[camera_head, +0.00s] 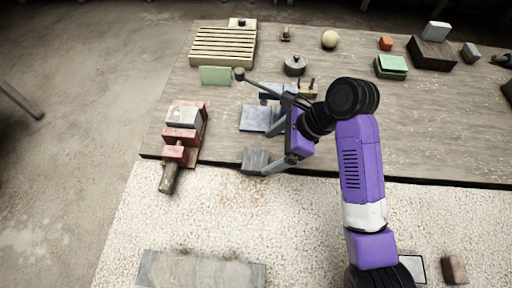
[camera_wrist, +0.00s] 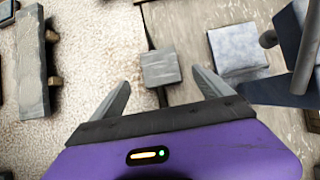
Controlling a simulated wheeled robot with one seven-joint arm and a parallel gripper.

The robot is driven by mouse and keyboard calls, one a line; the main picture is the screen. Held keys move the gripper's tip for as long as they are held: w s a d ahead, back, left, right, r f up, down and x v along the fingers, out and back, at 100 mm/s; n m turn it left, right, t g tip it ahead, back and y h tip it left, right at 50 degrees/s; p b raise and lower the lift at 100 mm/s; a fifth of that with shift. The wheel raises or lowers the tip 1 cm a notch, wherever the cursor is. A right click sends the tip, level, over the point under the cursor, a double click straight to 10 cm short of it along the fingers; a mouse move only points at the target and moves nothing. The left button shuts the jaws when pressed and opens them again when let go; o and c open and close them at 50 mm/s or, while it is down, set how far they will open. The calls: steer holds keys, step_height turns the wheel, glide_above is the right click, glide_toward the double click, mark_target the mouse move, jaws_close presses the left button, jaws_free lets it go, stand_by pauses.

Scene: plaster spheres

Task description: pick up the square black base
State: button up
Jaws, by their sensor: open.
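A dark grey square block (camera_head: 255,159), the closest match to the square black base, is at the table's front edge in the head view. In the wrist view the block (camera_wrist: 160,66) shows its flat top, with a narrow dark part below it. My gripper (camera_head: 267,152) is open and empty close by. In the wrist view the block appears between and just beyond the fingertips of my gripper (camera_wrist: 161,78). I see no clear contact, and the height gap cannot be told.
A blue-grey square block (camera_head: 257,118) lies just behind, and a dark long-handled tool (camera_head: 265,88) beyond it. A red vise (camera_head: 183,132) stands at left. A slatted wooden crate (camera_head: 222,46) is at the back. A grey slab (camera_head: 200,270) lies on the nearer pale surface, which is mostly clear.

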mark_target(255, 159)
steer(key=shift+w+a+f, duration=0.1)
steer(key=shift+a+f, duration=0.1)
steer(key=shift+f, duration=0.15)
steer(key=shift+x, duration=3.5)
steer(key=shift+a+r, duration=0.1)
steer(key=shift+r, duration=0.05)
jaws_close()
